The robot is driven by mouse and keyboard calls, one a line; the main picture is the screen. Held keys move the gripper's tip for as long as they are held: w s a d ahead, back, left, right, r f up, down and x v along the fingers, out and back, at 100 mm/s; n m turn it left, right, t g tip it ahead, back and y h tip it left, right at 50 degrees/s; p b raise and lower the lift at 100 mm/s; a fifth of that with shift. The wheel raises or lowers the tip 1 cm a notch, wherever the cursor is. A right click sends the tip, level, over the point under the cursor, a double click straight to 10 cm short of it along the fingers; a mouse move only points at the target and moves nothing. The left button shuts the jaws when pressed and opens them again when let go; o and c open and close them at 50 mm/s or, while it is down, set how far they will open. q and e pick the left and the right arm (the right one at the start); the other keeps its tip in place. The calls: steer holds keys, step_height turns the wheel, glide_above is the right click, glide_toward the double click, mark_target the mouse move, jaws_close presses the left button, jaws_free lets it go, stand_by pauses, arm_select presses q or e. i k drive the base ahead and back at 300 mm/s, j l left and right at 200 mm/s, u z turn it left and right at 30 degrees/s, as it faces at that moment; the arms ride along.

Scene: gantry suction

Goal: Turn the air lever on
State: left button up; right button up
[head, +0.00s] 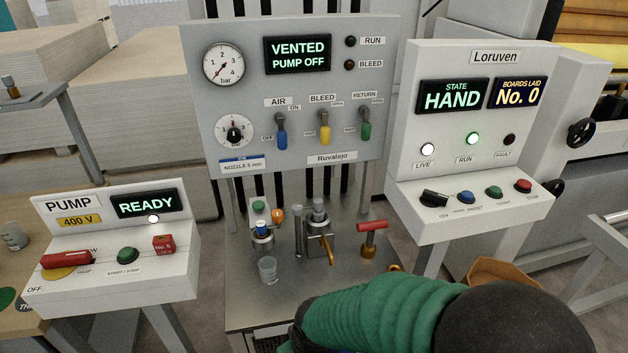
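The air lever (281,132) has a blue handle and sits on the grey Ruvalejo panel (365,60) in the head view. It is under the AIR label (278,102). Its handle hangs down beside the OFF mark, and the ON mark is above it to the right. A yellow bleed lever (325,132) and a green return lever (366,128) stand to its right, both also pointing down. The panel display (297,54) reads VENTED, PUMP OFF. One of my arms, green and black, crosses the bottom right, well below the lever. Neither gripper's fingers show.
Below the panel, a metal shelf (245,304) holds a clear cup (267,270), small valves and a red-handled tee (371,240). The pump box (120,275) stands at left, the Loruven console (425,190) at right. The space before the levers is clear.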

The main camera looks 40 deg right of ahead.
mark_target(281, 140)
steer(key=z, duration=0.95)
